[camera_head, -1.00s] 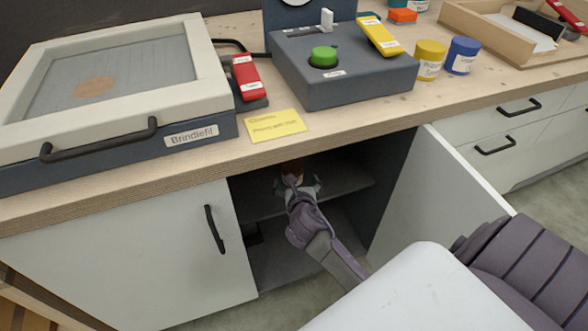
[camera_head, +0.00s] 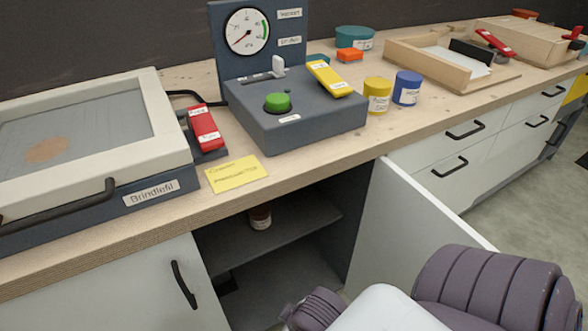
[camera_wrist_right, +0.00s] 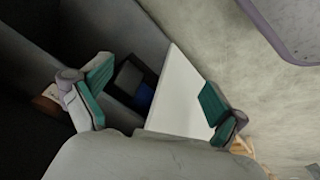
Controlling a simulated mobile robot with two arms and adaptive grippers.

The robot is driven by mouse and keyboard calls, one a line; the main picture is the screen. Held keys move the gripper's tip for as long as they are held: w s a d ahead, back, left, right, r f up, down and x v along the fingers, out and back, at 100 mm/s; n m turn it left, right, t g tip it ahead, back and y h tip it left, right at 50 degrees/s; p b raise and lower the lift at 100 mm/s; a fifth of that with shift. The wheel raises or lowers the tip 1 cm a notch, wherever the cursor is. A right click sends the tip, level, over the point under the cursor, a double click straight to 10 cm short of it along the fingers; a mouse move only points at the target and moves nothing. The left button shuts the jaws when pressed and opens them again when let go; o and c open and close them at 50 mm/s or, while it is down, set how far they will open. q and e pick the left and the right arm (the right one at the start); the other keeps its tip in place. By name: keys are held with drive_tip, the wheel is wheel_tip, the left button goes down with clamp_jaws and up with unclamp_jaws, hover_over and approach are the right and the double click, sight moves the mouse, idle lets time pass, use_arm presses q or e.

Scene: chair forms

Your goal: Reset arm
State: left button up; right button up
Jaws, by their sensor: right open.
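My right arm (camera_head: 450,295) shows at the bottom right of the head view, in front of the open cabinet. Its fingertips are outside that view. In the right wrist view, my right gripper (camera_wrist_right: 155,97) is open, its green-padded fingers wide apart with nothing held between them. A small brown jar with a white label (camera_head: 260,217) stands upright on the cabinet shelf (camera_head: 290,232), apart from my arm. A brown shape (camera_wrist_right: 46,101) lies beyond the left finger in the wrist view, partly hidden; I cannot tell for sure that it is the jar. My left gripper is not in view.
The open white door (camera_head: 415,215) stands close beside my right arm. On the counter are a framed box (camera_head: 150,192), a control box with a green button (camera_head: 277,102), a yellow note (camera_head: 236,174) and yellow and blue jars (camera_head: 407,88). Floor is free at right.

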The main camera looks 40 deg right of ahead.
drive_tip(key=shift+s+a+r+m+g+y, duration=0.15)
drive_tip(key=shift+s+a+m, duration=0.1)
drive_tip(key=shift+s+m, duration=0.2)
drive_tip(key=shift+s+a+r+m+g+y, duration=0.15)
drive_tip(key=shift+s+a+m, duration=0.1)
drive_tip(key=shift+s+m, duration=0.15)
drive_tip(key=shift+f, duration=0.1)
